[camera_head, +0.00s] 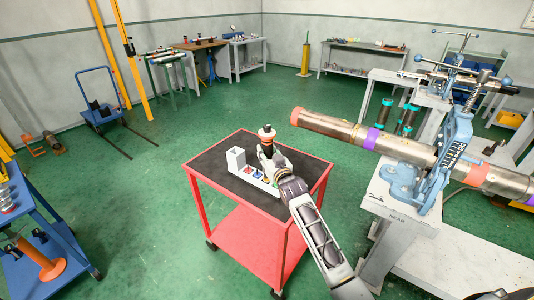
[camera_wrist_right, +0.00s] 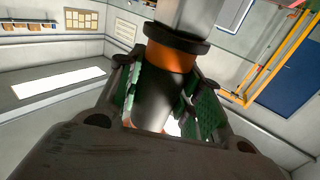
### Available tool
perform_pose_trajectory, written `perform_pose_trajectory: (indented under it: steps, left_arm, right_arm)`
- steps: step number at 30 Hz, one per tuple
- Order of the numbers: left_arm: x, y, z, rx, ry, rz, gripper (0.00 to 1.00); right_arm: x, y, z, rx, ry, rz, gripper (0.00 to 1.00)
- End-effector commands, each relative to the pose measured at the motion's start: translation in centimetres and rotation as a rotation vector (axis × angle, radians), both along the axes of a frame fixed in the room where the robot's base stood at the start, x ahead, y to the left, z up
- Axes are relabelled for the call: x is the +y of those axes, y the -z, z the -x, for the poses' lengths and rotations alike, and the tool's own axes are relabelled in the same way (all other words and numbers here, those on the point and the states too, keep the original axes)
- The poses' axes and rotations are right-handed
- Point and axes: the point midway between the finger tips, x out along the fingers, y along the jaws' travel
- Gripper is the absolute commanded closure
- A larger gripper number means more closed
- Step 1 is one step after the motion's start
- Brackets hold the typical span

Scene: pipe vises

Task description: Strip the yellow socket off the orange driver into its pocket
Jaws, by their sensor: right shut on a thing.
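My right gripper (camera_head: 266,151) is above the cart, shut on the orange driver (camera_head: 266,131), which stands roughly upright with an orange and dark upper part. In the right wrist view the gripper's green-padded fingers (camera_wrist_right: 163,88) close around the driver's dark body. An orange band (camera_wrist_right: 172,58), a black collar and a grey part show beyond the fingers. A white rack (camera_head: 236,161) sits on the cart, with a tall box at its left and a low row of pockets with small yellow, blue and red spots. I cannot tell whether a yellow socket is on the driver. My left gripper is not in view.
The rack stands on the red cart's black top (camera_head: 215,153), with bare surface around it. A grey bench at right holds a blue pipe vise (camera_head: 450,150) clamping a long pipe (camera_head: 345,130) that reaches out towards the cart. A blue cart (camera_head: 40,235) is at left.

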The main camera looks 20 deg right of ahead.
Motion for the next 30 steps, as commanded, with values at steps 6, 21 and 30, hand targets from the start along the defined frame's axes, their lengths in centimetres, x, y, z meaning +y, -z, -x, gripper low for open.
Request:
perform_pose_trajectory:
  steps: [6,21,30]
  left_arm:
    - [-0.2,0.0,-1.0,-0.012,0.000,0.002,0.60]
    - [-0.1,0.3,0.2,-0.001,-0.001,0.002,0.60]
    - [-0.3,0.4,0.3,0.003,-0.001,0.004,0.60]
  right_arm:
    - [0.0,-0.2,0.0,-0.007,0.000,-0.001,1.00]
    - [0.0,0.2,0.0,-0.007,0.000,-0.001,1.00]
    - [0.0,0.4,0.0,-0.007,0.000,-0.001,1.00]
